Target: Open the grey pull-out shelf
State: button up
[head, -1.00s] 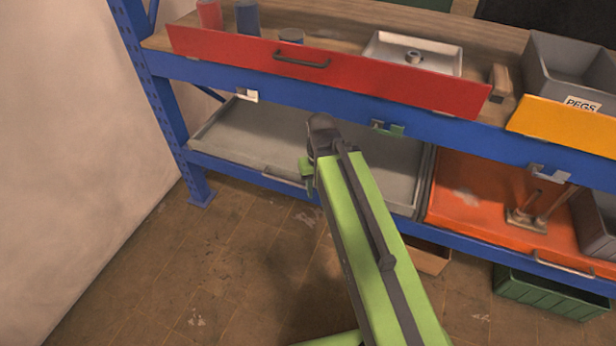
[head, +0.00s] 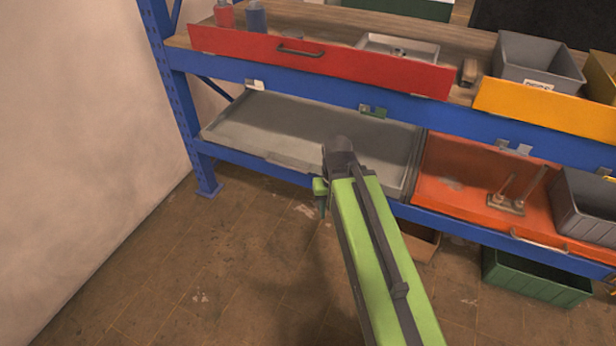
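The grey pull-out shelf (head: 285,122) is a flat, shallow tray on the lower level of the blue rack, and it looks empty. Its front edge runs along the lower blue beam, with a handle (head: 290,161) at the middle of that edge. My gripper (head: 321,188) is at the end of my green arm, in front of the shelf's front edge and to the right of the handle. It appears apart from the handle. The dark wrist covers part of the shelf and the right of its front edge. The fingers are mostly hidden, so their opening cannot be seen.
An orange pull-out shelf (head: 455,185) with a pegged stand is to the right. Above are a red front (head: 318,62) with a black handle and a yellow front (head: 545,112). A green crate (head: 535,275) stands below the rack. A wall (head: 80,120) is at left; the floor before the shelf is clear.

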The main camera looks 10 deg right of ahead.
aim_at(290, 132)
jog(key=u, duration=0.25)
jog(key=i, duration=0.75)
jog(key=z, duration=5.35)
jog(key=i, duration=0.1)
jog(key=z, duration=3.25)
jog(key=k, duration=0.85)
jog(key=z, duration=0.5)
jog(key=i, duration=1)
jog(key=u, duration=0.1)
